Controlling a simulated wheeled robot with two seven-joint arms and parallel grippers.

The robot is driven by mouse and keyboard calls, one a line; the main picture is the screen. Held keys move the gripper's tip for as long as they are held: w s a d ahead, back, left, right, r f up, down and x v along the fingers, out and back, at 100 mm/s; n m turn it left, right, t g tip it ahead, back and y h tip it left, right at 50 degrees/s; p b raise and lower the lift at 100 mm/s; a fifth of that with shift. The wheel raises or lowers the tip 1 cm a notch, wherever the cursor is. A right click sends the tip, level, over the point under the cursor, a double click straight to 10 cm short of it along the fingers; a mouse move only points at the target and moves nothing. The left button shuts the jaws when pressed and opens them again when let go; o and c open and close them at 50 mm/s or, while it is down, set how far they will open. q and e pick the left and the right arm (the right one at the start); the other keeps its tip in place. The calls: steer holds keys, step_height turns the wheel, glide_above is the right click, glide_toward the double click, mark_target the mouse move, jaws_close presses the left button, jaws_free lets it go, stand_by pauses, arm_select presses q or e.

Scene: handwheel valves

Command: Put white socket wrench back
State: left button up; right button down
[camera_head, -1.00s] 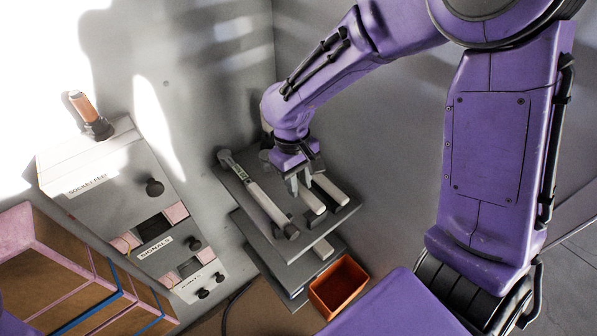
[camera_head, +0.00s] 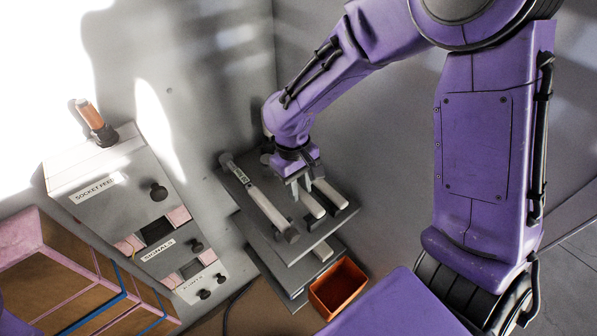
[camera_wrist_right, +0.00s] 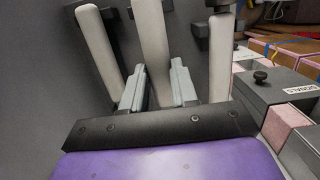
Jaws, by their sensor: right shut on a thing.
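Three white-handled wrenches with dark ends lie side by side on a grey tiered rack (camera_head: 290,262) in the corner. They are the left wrench (camera_head: 262,203), the middle wrench (camera_head: 312,205) and the right wrench (camera_head: 330,194). My right gripper (camera_head: 300,188) is over the rack and shut on the middle wrench. In the right wrist view, the fingers of my right gripper (camera_wrist_right: 158,90) stand either side of the middle wrench (camera_wrist_right: 153,45), with another white handle on each side. I cannot tell whether the held wrench touches the rack. My left gripper is out of view.
An orange bin (camera_head: 338,287) stands close to the rack's front. A grey panel labelled "SIGNALS" (camera_head: 158,251), with dark knobs, is at left. An orange-handled tool (camera_head: 94,120) stands on its top. Walls close in behind the rack. Brown and pink boxes (camera_head: 75,280) are at lower left.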

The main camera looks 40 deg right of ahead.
steer(key=shift+f, duration=1.05)
steer(key=shift+c, duration=1.6)
jaws_free()
steer(key=shift+w+r, duration=0.25)
steer(key=shift+r, duration=1.25)
steer(key=shift+w+r, duration=0.2)
steer(key=shift+r, duration=1.3)
